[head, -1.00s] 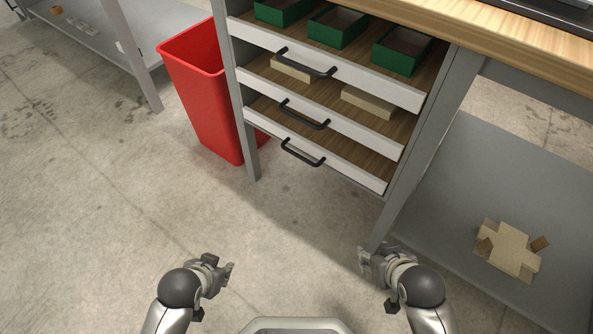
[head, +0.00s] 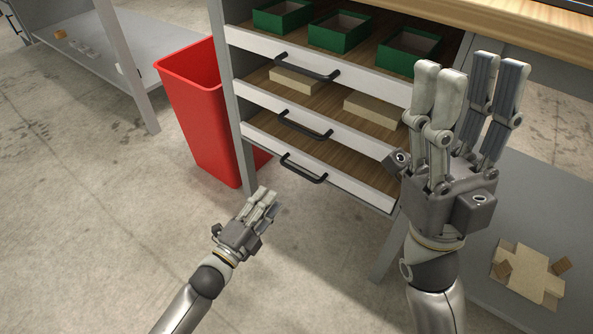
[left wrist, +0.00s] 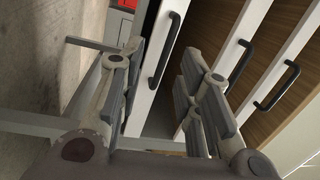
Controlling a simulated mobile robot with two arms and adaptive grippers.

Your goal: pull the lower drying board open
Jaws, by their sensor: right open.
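The lower drying board (head: 352,189) is the bottom one of three in the bench frame, with a white front and a bare wooden top. Its black handle (head: 303,168) also shows in the left wrist view (left wrist: 165,50), seen through the gap between my left fingers. My left gripper (head: 267,203) is open and empty, below and left of that handle, apart from it. In the left wrist view its finger pairs (left wrist: 165,85) stand wide apart. My right gripper (head: 460,85) is open and empty, raised with fingers up, hiding the right ends of the boards.
The upper board (head: 370,80) carries green boxes (head: 340,32); the middle board (head: 350,145) carries tan boxes (head: 372,107). A red bin (head: 197,115) stands close left of the frame. A flat carton (head: 527,272) lies on the grey shelf at right. The floor in front is clear.

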